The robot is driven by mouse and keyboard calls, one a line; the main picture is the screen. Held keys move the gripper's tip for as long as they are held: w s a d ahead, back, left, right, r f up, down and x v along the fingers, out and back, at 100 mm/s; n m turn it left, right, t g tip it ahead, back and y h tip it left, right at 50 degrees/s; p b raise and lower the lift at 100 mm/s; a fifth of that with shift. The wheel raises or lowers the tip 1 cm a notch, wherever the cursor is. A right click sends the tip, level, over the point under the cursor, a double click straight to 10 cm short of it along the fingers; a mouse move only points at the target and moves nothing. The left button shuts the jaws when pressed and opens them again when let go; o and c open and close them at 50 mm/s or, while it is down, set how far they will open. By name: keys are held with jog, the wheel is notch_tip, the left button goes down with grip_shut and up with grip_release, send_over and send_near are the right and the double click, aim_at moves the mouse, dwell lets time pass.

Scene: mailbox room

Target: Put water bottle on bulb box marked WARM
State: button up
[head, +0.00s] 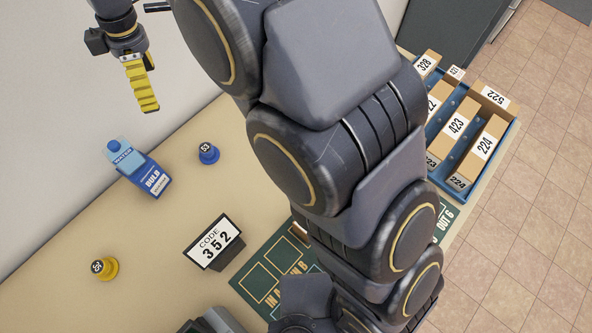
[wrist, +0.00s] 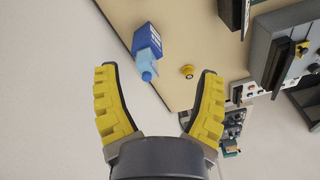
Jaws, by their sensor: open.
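A dark blue box (head: 153,180) marked BULB stands on the table at the left in the head view; it also shows ahead in the wrist view (wrist: 148,38). Its small white label is too small to read. A light blue water bottle (head: 124,158) with a blue cap is upright and appears to stand on this box; in the wrist view the bottle (wrist: 146,64) points its cap toward me. I cannot fully tell the contact. My gripper (head: 148,106) is open and empty, raised above and apart from the bottle. Its yellow fingers (wrist: 156,72) are spread wide.
A blue knob-like piece (head: 208,153) and a yellow one (head: 104,268) stand nearby. A sign (head: 213,242) reads CODE 352. A green marked mat (head: 262,288) lies at the front. A blue tray (head: 447,187) of numbered boxes is at the right. A wall runs behind the table.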

jog(key=s+d+r+m, duration=0.2)
jog(key=s+d+m, duration=0.3)
jog(key=d, duration=0.5)
jog(key=s+d+r+m, duration=0.2)
jog(key=d+m, duration=0.4)
jog(key=d, duration=0.5)
jog(key=s+d+f+m, duration=0.3)
jog(key=s+d+m, duration=0.6)
jog(key=s, duration=0.4)
jog(key=shift+s+m+g+h, duration=0.25)
jog(key=shift+m+g+h, duration=0.15)
jog(key=shift+m, duration=0.3)
